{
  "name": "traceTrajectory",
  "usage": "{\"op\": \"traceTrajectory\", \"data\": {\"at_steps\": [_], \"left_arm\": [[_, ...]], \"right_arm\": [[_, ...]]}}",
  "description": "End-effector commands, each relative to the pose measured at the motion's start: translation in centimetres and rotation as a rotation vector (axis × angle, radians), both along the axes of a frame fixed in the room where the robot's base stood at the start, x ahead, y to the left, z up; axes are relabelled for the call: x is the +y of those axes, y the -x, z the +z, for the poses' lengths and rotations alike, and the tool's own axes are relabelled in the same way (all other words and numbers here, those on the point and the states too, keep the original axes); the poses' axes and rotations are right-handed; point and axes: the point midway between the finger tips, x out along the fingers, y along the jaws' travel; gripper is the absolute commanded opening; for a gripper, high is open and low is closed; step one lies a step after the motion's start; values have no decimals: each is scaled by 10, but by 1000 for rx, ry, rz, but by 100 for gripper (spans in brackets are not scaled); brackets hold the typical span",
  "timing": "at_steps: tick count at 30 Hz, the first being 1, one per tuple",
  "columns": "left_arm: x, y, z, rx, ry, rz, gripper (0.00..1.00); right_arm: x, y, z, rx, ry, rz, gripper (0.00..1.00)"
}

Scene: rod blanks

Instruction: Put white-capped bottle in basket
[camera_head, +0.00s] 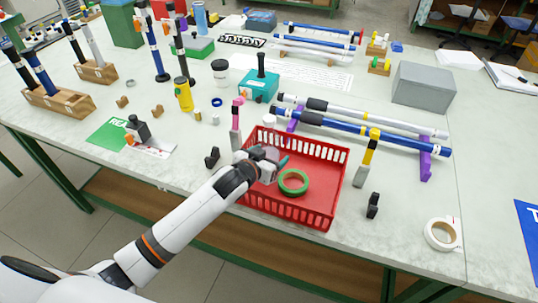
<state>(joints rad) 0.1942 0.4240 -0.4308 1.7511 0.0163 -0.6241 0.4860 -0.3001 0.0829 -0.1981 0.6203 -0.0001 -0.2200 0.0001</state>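My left arm reaches in from the lower left, and its gripper (272,160) is over the left back part of the red basket (318,216). A small teal piece (283,161) shows at the gripper's tip; I cannot tell whether it is held or what it belongs to. The fingers are too small and hidden to show whether they are open or shut. I cannot clearly make out a white-capped bottle. A yellow bottle with a dark top (183,95) and a dark bottle (138,129) stand to the left. My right gripper is not in view.
A green tape roll (293,182) lies in the basket. Blue and white rods (365,130) rest on purple stands behind it. A pink-handled tool (236,125) and a yellow-handled tool (367,158) stand beside it. White tape (441,234) lies at right.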

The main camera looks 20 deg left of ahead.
Motion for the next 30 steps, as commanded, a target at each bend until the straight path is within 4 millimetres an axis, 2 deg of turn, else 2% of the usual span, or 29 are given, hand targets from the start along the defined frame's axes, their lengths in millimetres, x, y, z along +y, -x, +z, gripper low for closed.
{"op": "traceTrajectory", "data": {"at_steps": [5,7,21,25,30], "left_arm": [[0,0,4,-1,-1,0,77],[1,6,5,1,-1,0,77],[17,90,39,1,-1,0,77],[20,103,46,1,-1,0,77],[21,109,49,0,-1,1,77]], "right_arm": [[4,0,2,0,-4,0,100],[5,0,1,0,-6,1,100],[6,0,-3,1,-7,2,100],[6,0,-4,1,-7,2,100],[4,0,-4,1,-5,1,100]]}}
